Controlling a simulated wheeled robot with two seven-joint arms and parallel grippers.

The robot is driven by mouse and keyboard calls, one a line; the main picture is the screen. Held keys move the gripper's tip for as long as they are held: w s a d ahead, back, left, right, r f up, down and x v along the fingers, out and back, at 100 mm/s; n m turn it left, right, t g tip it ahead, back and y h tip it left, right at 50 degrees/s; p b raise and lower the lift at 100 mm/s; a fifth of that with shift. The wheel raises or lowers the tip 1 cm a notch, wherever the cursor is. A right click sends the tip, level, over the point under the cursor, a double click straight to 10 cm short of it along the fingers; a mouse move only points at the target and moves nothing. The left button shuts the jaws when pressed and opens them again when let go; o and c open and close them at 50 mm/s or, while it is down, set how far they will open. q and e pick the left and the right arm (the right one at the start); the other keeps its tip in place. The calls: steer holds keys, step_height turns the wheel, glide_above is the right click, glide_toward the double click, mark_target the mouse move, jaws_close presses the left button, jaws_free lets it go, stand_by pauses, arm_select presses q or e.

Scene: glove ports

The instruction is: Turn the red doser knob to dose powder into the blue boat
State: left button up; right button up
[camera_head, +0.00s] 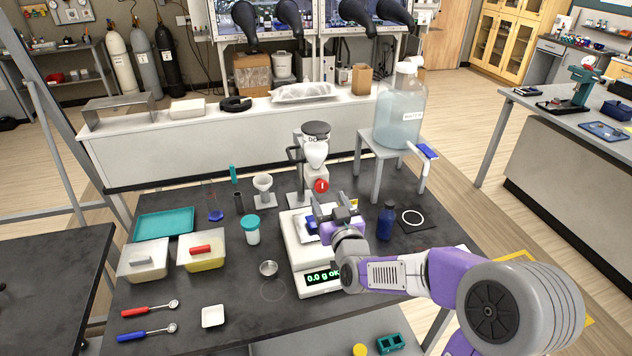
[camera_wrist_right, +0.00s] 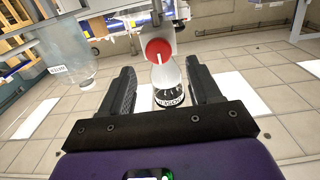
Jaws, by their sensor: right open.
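The red doser knob (camera_head: 321,185) is on the front of the powder doser (camera_head: 315,153), which stands behind the balance. The blue boat (camera_head: 312,226) sits on the white balance (camera_head: 299,258), partly hidden by my right gripper. The balance display reads 0.0 g ok. My right gripper (camera_head: 333,207) is open and empty, just in front of and below the knob in the head view. In the right wrist view, the knob (camera_wrist_right: 158,50) shows between and beyond the open fingers (camera_wrist_right: 160,82), not touched by them. My left gripper is not in view.
A dark blue bottle (camera_head: 386,222) stands right of the balance, near a stand (camera_head: 378,160) carrying a large water carboy (camera_head: 400,110). A teal-lidded jar (camera_head: 252,231), a funnel (camera_head: 264,187) and lidded tubs (camera_head: 203,252) stand to the left. The front left table is fairly clear.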

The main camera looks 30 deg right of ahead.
mark_target(323, 187)
steer(key=shift+p+x, duration=0.3)
steer(key=shift+x, duration=2.6)
steer(key=c, duration=1)
steer(key=shift+m+b, duration=0.5)
steer(key=shift+b, duration=0.25)
steer(key=m+b, duration=0.5)
steer(key=b, duration=0.2)
steer(key=shift+d+f, duration=0.1)
steer(key=shift+f, duration=0.05)
steer(key=shift+m+b, duration=1.5)
steer(key=shift+b, duration=0.2)
